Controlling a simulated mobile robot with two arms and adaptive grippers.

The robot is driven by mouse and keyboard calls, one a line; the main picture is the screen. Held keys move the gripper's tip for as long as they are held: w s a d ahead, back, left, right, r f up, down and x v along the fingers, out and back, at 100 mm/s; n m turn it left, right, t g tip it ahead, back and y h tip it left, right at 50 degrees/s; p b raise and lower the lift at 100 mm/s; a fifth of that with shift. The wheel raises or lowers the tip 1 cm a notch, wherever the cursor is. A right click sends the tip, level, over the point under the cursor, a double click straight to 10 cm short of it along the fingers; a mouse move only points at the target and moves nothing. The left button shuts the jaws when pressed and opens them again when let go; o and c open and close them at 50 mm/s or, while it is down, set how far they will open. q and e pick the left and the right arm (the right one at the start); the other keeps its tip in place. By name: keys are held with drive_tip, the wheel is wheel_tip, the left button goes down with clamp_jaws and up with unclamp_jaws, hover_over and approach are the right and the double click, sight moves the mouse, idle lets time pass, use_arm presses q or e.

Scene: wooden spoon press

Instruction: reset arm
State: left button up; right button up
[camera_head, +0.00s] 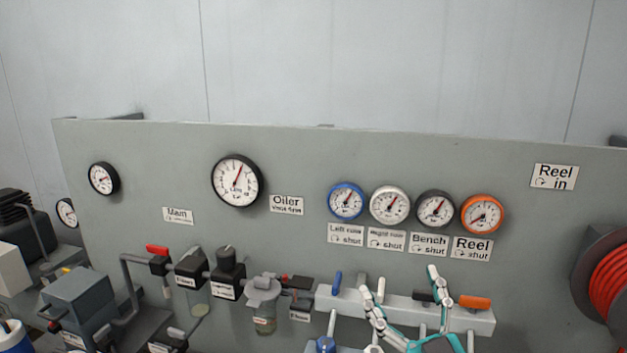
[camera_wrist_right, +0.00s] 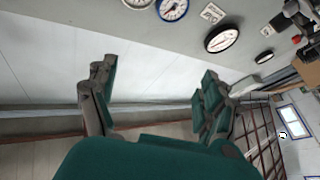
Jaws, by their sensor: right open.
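My right gripper (camera_head: 401,282) is at the lower middle of the head view, its two fingers spread and pointing up. It is in front of the grey valve manifold (camera_head: 350,303), and nothing is between its fingers. In the right wrist view the same gripper (camera_wrist_right: 158,75) shows its teal-padded fingers wide apart and empty, with a pale wall behind them. I cannot tell how far it is from the manifold. My left gripper is in neither view.
A grey panel carries a large gauge (camera_head: 237,181), a blue-rimmed gauge (camera_head: 346,201) and an orange-rimmed gauge (camera_head: 482,214). An orange lever (camera_head: 474,302) is on the manifold, right of my gripper. A red hose reel (camera_head: 611,283) is at far right. An oiler bowl (camera_head: 264,307) is left.

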drive_tip(key=s+d+f+m+g+h, duration=0.25)
drive_tip(key=d+f+g, duration=0.2)
drive_tip(key=f, duration=0.75)
drive_tip(key=s+d+f+m+g+h, duration=0.25)
drive_tip(key=s+f+g, duration=0.2)
drive_tip(key=f, duration=0.75)
drive_tip(key=s+f+g, duration=0.9)
drive_tip(key=s+f, duration=0.3)
drive_tip(key=s, duration=0.4)
wheel_tip(320, 180, down, 28)
drive_tip(key=s+g, duration=0.1)
drive_tip(key=s, duration=0.1)
drive_tip(key=s+d+f, duration=0.1)
drive_tip(key=s+f, duration=0.6)
drive_tip(key=s, duration=0.1)
drive_tip(key=s+d+f+n+g, duration=0.1)
drive_tip(key=s+d+f, duration=0.1)
drive_tip(key=s+f, duration=0.5)
drive_tip(key=shift+s+d+h, duration=0.25)
drive_tip(key=shift+s+h, duration=0.05)
drive_tip(key=shift+s, duration=0.2)
